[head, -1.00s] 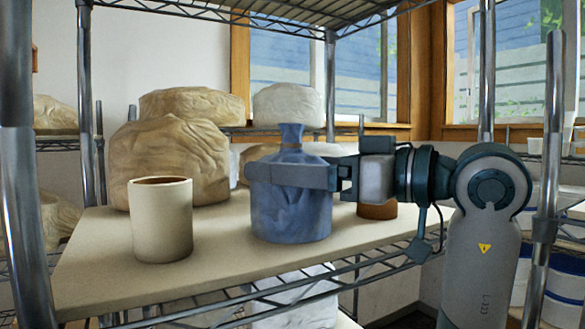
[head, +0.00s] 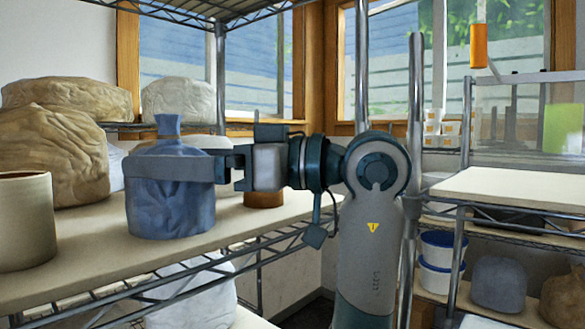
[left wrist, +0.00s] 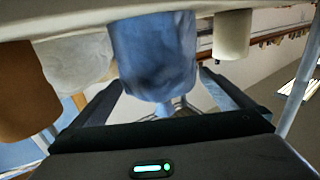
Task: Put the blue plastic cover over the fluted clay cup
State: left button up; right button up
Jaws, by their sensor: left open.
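The blue plastic cover (head: 170,208), wrinkled with a gathered neck on top, stands upright on the cream shelf board near its front edge. My left gripper (head: 170,167) reaches it from the right in the head view; one finger lies across the cover's front and the other is hidden behind it. In the left wrist view, which is upside down, the cover (left wrist: 153,60) is between the spread fingers of the left gripper (left wrist: 160,85). No fluted clay cup shows; whether one is under the cover cannot be told. My right gripper is out of view.
A plain cream cup (head: 25,222) stands left of the cover on the shelf board (head: 95,245). A terracotta pot (head: 264,193) stands behind my gripper. Large wrapped lumps (head: 65,150) fill the back left. A steel post (head: 415,130) rises at the right, near a second rack (head: 510,188).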

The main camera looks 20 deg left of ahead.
pick_arm(q)
jog(key=b+v, duration=0.2)
jog(key=v, duration=0.4)
jog(key=shift+d+f, duration=0.15)
jog(key=shift+d, duration=0.25)
jog(key=b+v, duration=0.2)
jog(key=v, duration=0.6)
jog(key=shift+d+r, duration=0.2)
jog(key=shift+d, duration=0.1)
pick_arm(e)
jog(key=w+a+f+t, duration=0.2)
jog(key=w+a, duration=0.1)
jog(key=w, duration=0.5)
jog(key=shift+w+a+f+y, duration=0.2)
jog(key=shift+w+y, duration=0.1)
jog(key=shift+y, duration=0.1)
pick_arm(q)
jog(key=shift+w, duration=0.1)
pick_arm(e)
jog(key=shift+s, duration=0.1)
